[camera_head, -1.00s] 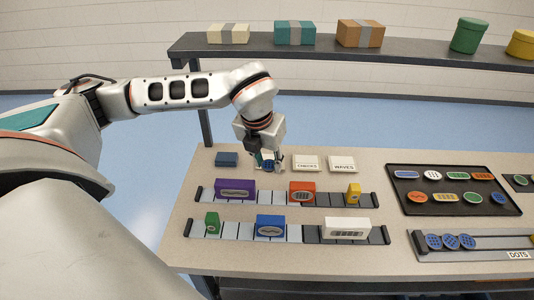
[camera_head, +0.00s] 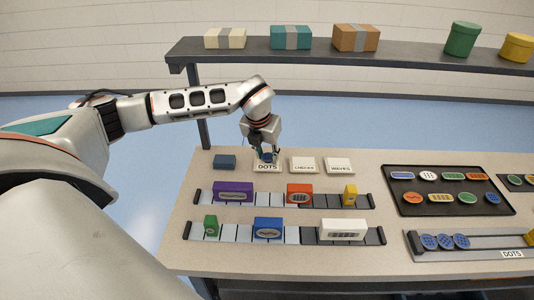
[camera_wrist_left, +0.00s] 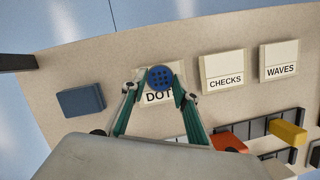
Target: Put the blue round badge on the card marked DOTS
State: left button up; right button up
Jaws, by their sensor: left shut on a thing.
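The blue round badge (camera_wrist_left: 160,78) with a pattern of dark dots is between the fingertips of my left gripper (camera_head: 267,154). The gripper is shut on it, and its green fingers show in the wrist view. The card marked DOTS (camera_head: 267,168) lies on the table directly under the badge. In the wrist view the badge overlaps the blank part of this card (camera_wrist_left: 146,71), and a finger covers the end of its label. I cannot tell whether badge and card touch. My right gripper is not in view.
The CHECKS card (camera_head: 303,164) and WAVES card (camera_head: 339,164) lie to the right, a blue block (camera_head: 225,161) to the left. Nearer are two racks of coloured blocks (camera_head: 234,191). A dark tray of badges (camera_head: 400,205) and a DOTS-labelled badge rail (camera_head: 480,253) are at right.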

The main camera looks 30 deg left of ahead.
pick_arm(q)
jog(key=shift+f, duration=0.15)
jog(key=o, duration=0.8)
jog(key=shift+r, duration=0.25)
jog(key=shift+s+r, duration=0.1)
jog(key=shift+r, duration=0.2)
jog(key=s, duration=0.4)
jog(key=s+d+b, duration=0.1)
jog(key=s, duration=0.3)
jog(key=s+d+b, duration=0.1)
jog(key=s, duration=0.3)
jog(key=shift+r, duration=0.25)
jog(key=shift+d, duration=0.1)
